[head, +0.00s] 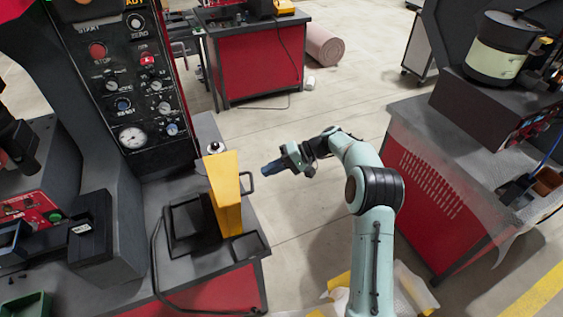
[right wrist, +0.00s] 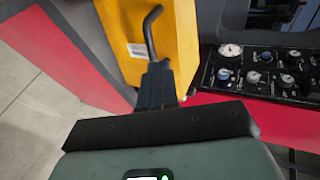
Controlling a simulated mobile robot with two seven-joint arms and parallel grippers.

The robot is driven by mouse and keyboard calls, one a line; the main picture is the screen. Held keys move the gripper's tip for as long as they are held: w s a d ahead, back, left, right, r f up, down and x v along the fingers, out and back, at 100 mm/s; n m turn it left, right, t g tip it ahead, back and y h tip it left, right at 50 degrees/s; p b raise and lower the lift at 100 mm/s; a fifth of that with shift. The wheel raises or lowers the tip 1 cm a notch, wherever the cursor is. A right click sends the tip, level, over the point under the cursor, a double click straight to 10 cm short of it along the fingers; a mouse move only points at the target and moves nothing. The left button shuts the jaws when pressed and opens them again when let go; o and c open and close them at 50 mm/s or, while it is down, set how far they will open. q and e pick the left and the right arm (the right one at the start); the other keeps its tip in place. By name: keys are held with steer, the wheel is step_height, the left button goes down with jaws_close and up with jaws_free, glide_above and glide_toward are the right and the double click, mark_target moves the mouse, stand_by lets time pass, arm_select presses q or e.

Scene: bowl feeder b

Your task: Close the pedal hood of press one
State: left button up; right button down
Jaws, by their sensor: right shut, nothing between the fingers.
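The yellow pedal hood (head: 227,195) stands raised, nearly upright, on press one's bench. A dark handle (head: 247,183) sticks out from its right face. A black pedal housing (head: 178,222) lies open at its left. My right gripper (head: 268,170) is shut and empty, just right of the hood near the handle. In the right wrist view the yellow hood (right wrist: 175,40) fills the upper middle, with its bent handle (right wrist: 150,32) right beyond the fingertips (right wrist: 156,75). I cannot tell whether they touch. My left gripper is not in view.
The press's control panel (head: 135,85) rises behind the hood at the left. A black cable loops along the bench front (head: 155,270). A red cabinet with a bowl feeder (head: 500,45) stands at the right. The floor between the benches (head: 305,215) is clear.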

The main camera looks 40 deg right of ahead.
mark_target(249, 173)
steer(key=w+a, duration=0.1)
steer(key=a, duration=0.1)
steer(key=w+a, duration=0.1)
steer(key=w+a+f+p, duration=0.1)
steer(key=a, duration=0.1)
steer(key=shift+w+a, duration=0.15)
steer(key=shift+a, duration=0.2)
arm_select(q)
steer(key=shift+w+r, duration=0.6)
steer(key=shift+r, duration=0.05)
arm_select(e)
steer(key=shift+r, duration=0.1)
